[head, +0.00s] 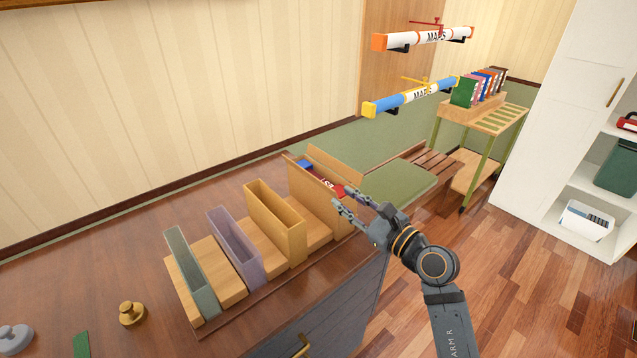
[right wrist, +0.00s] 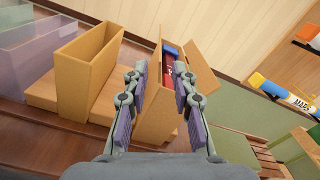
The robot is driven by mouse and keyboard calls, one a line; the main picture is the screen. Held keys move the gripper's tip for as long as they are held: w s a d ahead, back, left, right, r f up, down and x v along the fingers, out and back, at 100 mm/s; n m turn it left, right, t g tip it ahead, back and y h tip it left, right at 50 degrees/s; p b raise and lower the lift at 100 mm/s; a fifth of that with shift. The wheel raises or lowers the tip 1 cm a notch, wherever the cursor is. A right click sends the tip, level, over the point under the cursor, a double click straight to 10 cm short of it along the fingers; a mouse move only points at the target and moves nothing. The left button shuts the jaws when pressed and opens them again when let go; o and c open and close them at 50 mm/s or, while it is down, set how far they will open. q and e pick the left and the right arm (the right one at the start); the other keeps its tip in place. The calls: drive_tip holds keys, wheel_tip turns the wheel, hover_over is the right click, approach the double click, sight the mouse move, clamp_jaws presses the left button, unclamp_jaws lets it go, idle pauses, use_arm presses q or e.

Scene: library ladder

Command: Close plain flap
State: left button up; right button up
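A plain light-wood box (head: 308,190) stands at the right end of a row of holders. It holds a blue item (head: 305,164) and a red item (head: 325,183). A plain wooden flap (head: 335,163) leans outward along its right side, standing open. The right wrist view shows the box (right wrist: 155,125) between the fingers and the flap (right wrist: 201,69) tilted to the right. My right gripper (head: 345,198) is open, with its fingers apart at the near end of the box. I cannot tell if a finger touches it. My left gripper is not in view.
An ochre holder (head: 277,220), a purple one (head: 235,250) and a grey-green one (head: 190,275) stand to the left on a wooden base. A brass knob (head: 131,313) is on the counter. Map tubes (head: 412,97) hang on the wall. The floor at right is clear.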

sight(318, 180)
drive_tip(key=p+x, duration=0.2)
drive_tip(key=x, duration=0.8)
drive_tip(key=shift+w+a, duration=0.1)
drive_tip(key=shift+w, duration=0.15)
clamp_jaws()
